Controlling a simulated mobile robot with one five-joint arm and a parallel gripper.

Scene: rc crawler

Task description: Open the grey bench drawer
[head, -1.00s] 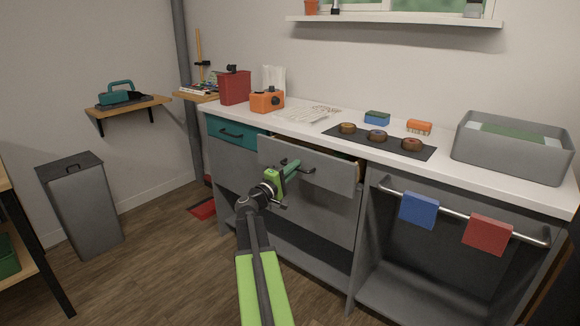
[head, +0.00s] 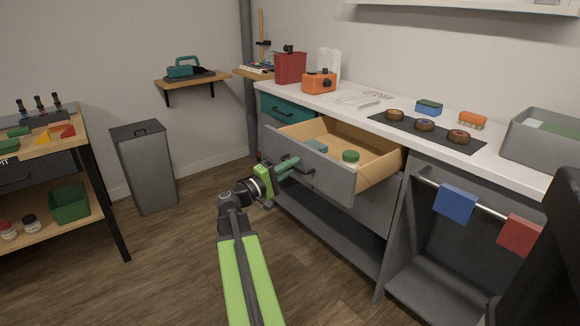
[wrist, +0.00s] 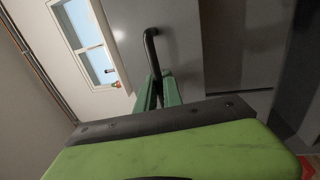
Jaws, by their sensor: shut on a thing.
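The grey bench drawer (head: 318,176) stands well out of the bench, with its light wooden inside showing. A green round thing (head: 350,156) and a teal thing (head: 316,146) lie in it. My gripper (head: 296,165) is at the drawer front, shut on its dark bar handle. In the wrist view the handle (wrist: 150,50) runs down between my green fingers (wrist: 153,92). The part of the handle between the fingers is mostly hidden.
A teal drawer (head: 287,108) beside it on the left is closed. The worktop above holds an orange box (head: 319,82), a red canister (head: 290,67) and a mat with several round things (head: 425,125). A rail with blue and red cloths (head: 455,204) is at right.

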